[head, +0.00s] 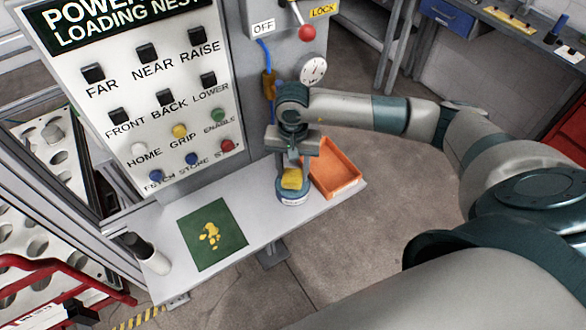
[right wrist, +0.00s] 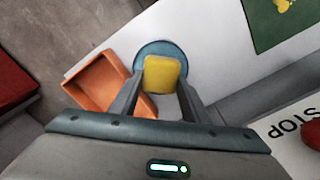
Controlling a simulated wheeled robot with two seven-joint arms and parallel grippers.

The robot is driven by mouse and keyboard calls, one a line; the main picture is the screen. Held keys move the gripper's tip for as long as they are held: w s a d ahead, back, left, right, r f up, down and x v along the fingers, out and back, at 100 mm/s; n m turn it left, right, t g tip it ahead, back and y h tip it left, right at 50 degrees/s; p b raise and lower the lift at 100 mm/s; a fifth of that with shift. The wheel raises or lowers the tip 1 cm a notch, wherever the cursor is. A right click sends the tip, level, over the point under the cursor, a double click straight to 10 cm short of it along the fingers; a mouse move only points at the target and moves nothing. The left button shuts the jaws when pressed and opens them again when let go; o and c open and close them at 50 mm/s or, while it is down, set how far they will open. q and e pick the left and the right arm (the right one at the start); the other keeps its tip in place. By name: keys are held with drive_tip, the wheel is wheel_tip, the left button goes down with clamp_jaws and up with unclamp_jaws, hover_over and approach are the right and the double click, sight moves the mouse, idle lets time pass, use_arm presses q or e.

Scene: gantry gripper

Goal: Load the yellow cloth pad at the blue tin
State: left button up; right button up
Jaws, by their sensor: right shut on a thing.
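The yellow cloth pad (head: 291,179) is between the fingers of my right gripper (head: 291,170), which is shut on it. The pad also shows in the right wrist view (right wrist: 161,74), with the two fingers of the right gripper (right wrist: 160,92) at its sides. The blue tin (head: 291,197) stands on the pale bench, directly below the pad in the head view. In the right wrist view the blue tin (right wrist: 160,45) shows around the pad's far edge. I cannot tell whether the pad touches the tin. My left gripper is not in view.
An orange tray (head: 335,168) stands close to the right of the tin. A green mat (head: 212,234) with yellow marks lies to the left. The button panel (head: 140,85) rises behind the bench.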

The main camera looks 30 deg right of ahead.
sight(291, 174)
drive_tip(key=shift+f+b, duration=0.5)
drive_tip(key=shift+b, duration=0.1)
idle(0.8)
drive_tip(key=shift+s+f+b, duration=0.1)
drive_tip(key=shift+b, duration=0.45)
idle(2.7)
drive_tip(key=shift+r+p, duration=0.95)
drive_tip(key=shift+r, duration=2.65)
drive_tip(key=shift+a+n+b, duration=0.3)
drive_tip(key=shift+a+b, duration=0.1)
drive_tip(key=shift+b, duration=0.1)
drive_tip(key=s+a+r+n+b, duration=0.2)
drive_tip(key=s+a+n+b, duration=0.3)
drive_tip(key=a+n+b, duration=0.1)
drive_tip(key=shift+s+r+n+b, duration=0.25)
drive_tip(key=shift+n+b, duration=0.35)
drive_tip(key=shift+b, duration=0.15)
drive_tip(key=shift+w, duration=0.1)
